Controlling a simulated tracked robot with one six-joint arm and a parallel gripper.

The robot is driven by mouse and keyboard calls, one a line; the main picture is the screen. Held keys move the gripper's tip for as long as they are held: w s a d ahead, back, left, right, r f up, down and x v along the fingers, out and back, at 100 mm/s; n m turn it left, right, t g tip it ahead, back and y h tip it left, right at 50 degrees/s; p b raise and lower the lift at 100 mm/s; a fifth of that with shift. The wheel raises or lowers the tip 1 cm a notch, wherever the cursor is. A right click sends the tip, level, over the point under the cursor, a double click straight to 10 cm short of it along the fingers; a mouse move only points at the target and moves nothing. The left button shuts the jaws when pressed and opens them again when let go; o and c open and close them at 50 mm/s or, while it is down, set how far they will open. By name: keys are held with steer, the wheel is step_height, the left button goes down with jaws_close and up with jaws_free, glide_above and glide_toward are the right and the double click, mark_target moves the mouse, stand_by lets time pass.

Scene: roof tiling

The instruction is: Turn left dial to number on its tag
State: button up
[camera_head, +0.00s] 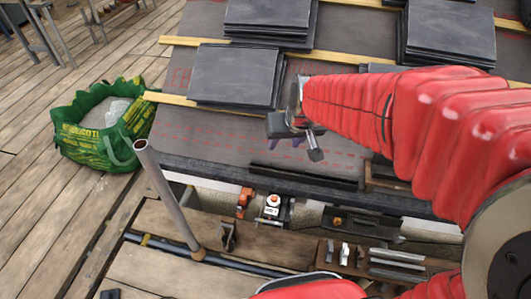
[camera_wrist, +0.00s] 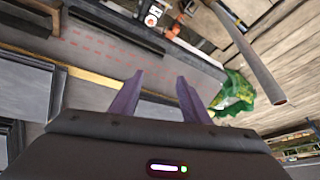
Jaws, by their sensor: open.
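A small unit with a round orange-and-white top (camera_head: 273,199) and a white tag (camera_head: 271,211) sits in the gutter strip below the roof edge. It looks like the left dial; the mark on its tag is too small to read. The unit also shows in the wrist view (camera_wrist: 152,14), upside down. A dark case with a small orange spot (camera_head: 338,220) lies to its right; I cannot tell whether that is another dial. My gripper (camera_wrist: 161,80) is open and empty, its two purple fingers apart. In the head view my gripper (camera_head: 297,140) hangs above the roof underlay, up-slope from the unit.
An orange clamp-like part (camera_head: 243,203) stands just left of the unit. A grey upright pole (camera_head: 168,194) rises further left. Stacks of dark slates (camera_head: 235,75) lie on the roof battens. A green bag (camera_head: 75,143) stands on the deck. Metal tools (camera_head: 397,262) lie on the front plank.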

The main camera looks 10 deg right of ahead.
steer(key=w+d+r+x, duration=0.1)
steer(key=w+x, duration=0.2)
steer(key=x, duration=0.9)
steer(key=m, duration=0.1)
glide_above(274, 197)
steer(key=s+a, duration=0.2)
steer(key=s, duration=0.3)
step_height(274, 197, down, 22)
step_height(274, 197, down, 13)
steer(key=d+h, duration=0.1)
steer(key=shift+s+d+g, duration=0.15)
steer(key=shift+s+g, duration=0.25)
steer(key=shift+s, duration=0.05)
steer(key=shift+d+x, duration=0.1)
steer(key=shift+x, duration=3.3)
steer(key=shift+d+x, duration=0.15)
steer(key=shift+x, duration=3.25)
steer(key=shift+c, duration=0.4)
steer(key=c, duration=0.9)
